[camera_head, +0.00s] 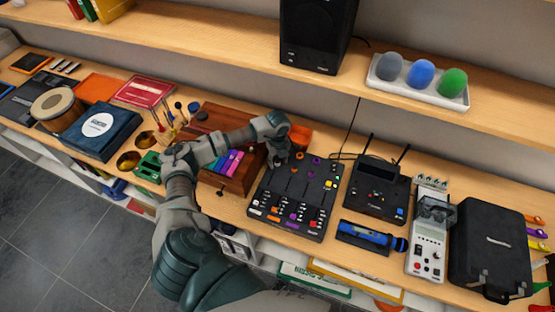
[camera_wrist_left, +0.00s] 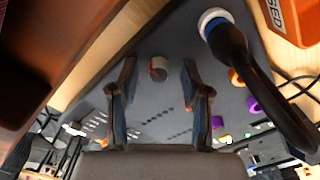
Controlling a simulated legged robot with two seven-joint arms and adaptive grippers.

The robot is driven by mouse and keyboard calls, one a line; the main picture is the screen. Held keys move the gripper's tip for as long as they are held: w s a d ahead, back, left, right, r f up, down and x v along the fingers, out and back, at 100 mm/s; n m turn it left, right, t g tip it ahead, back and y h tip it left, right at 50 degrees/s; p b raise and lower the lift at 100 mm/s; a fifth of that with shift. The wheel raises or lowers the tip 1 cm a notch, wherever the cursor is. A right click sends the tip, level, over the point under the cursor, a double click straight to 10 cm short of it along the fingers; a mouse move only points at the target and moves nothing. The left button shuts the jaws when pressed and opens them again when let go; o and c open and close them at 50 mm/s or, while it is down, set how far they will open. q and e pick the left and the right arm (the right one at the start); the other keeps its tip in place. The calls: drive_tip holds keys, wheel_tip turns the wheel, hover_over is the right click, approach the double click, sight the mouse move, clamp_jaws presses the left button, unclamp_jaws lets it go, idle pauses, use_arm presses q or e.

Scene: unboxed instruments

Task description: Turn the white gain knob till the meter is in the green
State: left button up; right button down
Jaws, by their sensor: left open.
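The dark mixer console (camera_head: 284,207) lies on the wooden bench, with colored knobs and sliders on top. My left gripper (camera_head: 279,160) is over its far left corner, pointing down. In the left wrist view the gripper (camera_wrist_left: 158,82) is open, with its two fingers apart. A whitish knob with a red-orange mark (camera_wrist_left: 158,65) shows between the fingertips, and I see no clear contact with it. In the head view my gripper hides this knob. Small yellow and green lit spots (camera_head: 329,183) show at the console's right side; I cannot read a meter level.
A black plug with a cable (camera_wrist_left: 228,45) rises beside the fingers, and an orange box (camera_head: 300,137) stands behind the console. A wooden case (camera_head: 237,183) is close on the left. A black receiver with antennas (camera_head: 377,190) and a blue microphone (camera_head: 370,236) lie right.

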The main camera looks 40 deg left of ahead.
use_arm(q)
clamp_jaws()
drive_tip(key=shift+a, duration=0.1)
drive_tip(key=shift+m, duration=0.3)
drive_tip(key=m+b, duration=0.2)
drive_tip(key=m, duration=0.1)
drive_tip(key=m+b, duration=0.1)
drive_tip(key=m, duration=0.4)
drive_tip(key=shift+r+b, duration=0.1)
drive_tip(key=shift+b, duration=0.2)
idle(0.3)
